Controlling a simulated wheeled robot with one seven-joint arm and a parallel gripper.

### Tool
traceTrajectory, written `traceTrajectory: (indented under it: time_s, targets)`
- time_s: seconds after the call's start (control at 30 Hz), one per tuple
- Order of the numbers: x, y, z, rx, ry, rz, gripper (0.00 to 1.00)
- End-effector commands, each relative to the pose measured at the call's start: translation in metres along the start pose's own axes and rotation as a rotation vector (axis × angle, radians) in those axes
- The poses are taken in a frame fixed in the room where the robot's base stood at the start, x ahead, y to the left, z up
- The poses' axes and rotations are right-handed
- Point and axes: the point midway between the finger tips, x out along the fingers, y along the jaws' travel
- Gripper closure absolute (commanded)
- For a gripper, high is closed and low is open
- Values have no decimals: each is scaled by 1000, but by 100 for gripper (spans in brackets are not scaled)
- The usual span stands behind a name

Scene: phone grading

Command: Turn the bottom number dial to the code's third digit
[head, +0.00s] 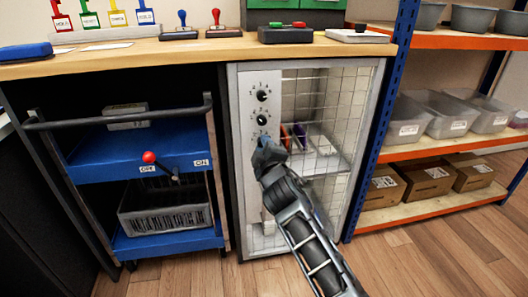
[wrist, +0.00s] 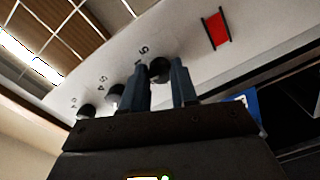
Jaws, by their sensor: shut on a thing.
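A column of black number dials runs down the pale panel (head: 252,104) of the mesh-fronted cabinet. The top dial (head: 262,96) and the middle dial (head: 261,120) show in the head view. The bottom dial is hidden there behind my gripper (head: 265,148). In the wrist view the bottom dial (wrist: 160,69) sits between the fingers of my gripper (wrist: 164,78), which is shut on it. The other two dials, the middle one (wrist: 114,95) and the top one (wrist: 87,112), stand clear to the left. Small digits are printed beside the dials; I cannot read the bottom setting surely.
A blue cart (head: 95,170) with a red-knobbed lever (head: 149,157) stands left of the cabinet. Orange-edged shelves (head: 425,150) with bins and boxes stand right. A wooden counter (head: 210,48) with stamps is above. A red piece (wrist: 217,30) is on the panel beyond the bottom dial.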

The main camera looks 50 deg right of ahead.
Motion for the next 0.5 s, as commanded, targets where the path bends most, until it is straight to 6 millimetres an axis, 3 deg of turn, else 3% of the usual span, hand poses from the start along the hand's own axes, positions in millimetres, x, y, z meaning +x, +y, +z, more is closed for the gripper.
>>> traceTrajectory:
  time_s: [0.5]
  targets:
    - [0, -4, 2, 429, 8, -7, 100]
